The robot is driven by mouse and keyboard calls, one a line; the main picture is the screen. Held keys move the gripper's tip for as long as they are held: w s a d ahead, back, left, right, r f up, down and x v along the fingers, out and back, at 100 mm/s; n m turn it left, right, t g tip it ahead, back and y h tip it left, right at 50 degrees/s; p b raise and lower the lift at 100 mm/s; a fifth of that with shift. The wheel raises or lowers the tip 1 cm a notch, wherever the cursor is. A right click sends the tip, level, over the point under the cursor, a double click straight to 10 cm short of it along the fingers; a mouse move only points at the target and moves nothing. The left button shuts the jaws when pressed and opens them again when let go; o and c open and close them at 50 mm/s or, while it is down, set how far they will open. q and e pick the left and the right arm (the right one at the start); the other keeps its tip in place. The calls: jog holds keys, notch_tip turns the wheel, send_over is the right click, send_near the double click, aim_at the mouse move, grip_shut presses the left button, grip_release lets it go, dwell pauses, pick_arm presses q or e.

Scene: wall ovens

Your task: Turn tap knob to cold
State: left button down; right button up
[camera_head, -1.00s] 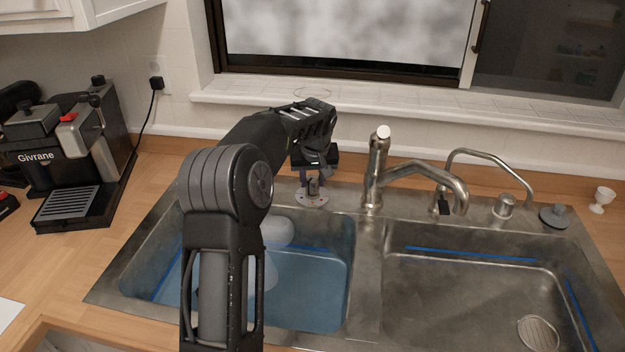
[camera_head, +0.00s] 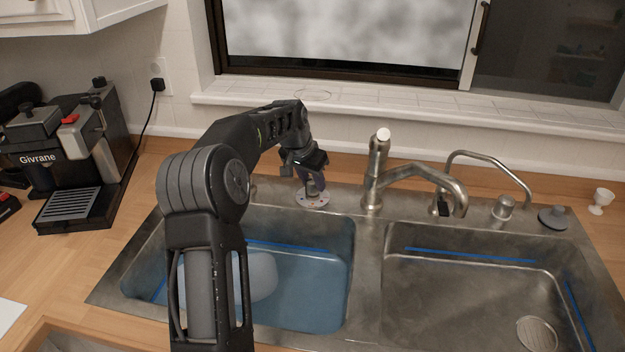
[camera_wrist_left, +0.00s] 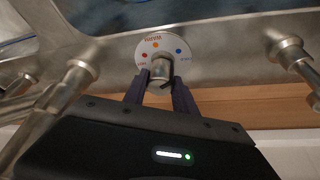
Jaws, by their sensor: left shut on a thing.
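The tap knob (camera_wrist_left: 161,70) is a small metal knob on a round white dial plate (camera_wrist_left: 152,45) with red, orange and blue dots. The dial plate also shows in the head view (camera_head: 312,199), on the sink's back ledge to the left of the faucet. My left gripper (camera_head: 314,190) reaches down to the knob from above and behind. In the left wrist view its two fingers (camera_wrist_left: 160,88) are shut on the knob, one on each side. The fingers partly hide the knob, and its exact pointing direction cannot be told. My right gripper is not in view.
The main faucet (camera_head: 374,170) stands just right of the dial, with a thin curved spout (camera_head: 490,157) further right. Two basins lie in front, the left one holding blue water (camera_head: 310,275). A coffee machine (camera_head: 70,150) stands at the left. The window sill (camera_head: 400,115) is behind.

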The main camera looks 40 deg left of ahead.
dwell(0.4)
pick_arm(q)
jog(key=c, duration=1)
grip_release()
jog(key=shift+r, duration=0.1)
jog(key=b+v, duration=0.1)
jog(key=v, duration=0.6)
jog(key=shift+r, duration=0.35)
jog(key=shift+s, duration=0.15)
